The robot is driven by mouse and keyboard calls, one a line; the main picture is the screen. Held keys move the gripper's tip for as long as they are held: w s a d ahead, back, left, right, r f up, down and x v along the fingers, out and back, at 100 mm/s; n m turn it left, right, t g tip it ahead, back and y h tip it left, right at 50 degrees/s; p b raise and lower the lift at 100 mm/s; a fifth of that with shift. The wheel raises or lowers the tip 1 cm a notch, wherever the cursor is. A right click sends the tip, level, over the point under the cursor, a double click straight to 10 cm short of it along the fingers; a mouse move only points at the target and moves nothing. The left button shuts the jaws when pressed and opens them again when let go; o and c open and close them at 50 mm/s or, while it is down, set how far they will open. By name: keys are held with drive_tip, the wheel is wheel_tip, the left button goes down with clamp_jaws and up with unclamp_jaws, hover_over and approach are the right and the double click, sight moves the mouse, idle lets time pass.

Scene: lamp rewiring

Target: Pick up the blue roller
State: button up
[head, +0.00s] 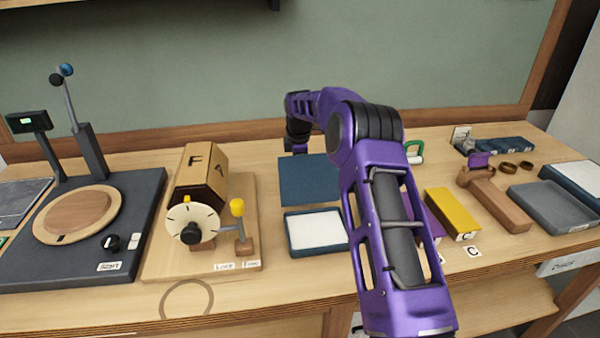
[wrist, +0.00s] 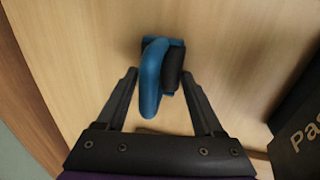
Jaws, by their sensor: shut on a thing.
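The blue roller (wrist: 151,78) has a curved blue handle and a dark roller part. In the wrist view it lies between the two fingertips of my gripper (wrist: 160,74), which is shut on it. Pale wood is behind it, and I cannot tell whether the roller touches that surface. In the head view my purple arm reaches toward the back of the bench; I cannot make out the blue roller or the fingers there.
A dark panel with cut-off lettering (wrist: 301,135) stands close on the right in the wrist view. In the head view, a blue mat (head: 300,182), a white-topped tray (head: 318,230), a green-handled roller (head: 415,150) and a yellow block (head: 452,212) lie around my arm.

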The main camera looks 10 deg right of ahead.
drive_tip(key=shift+r, duration=0.15)
wheel_tip(320, 180, up, 10)
drive_tip(key=shift+f+p, duration=0.1)
drive_tip(key=shift+p, duration=0.45)
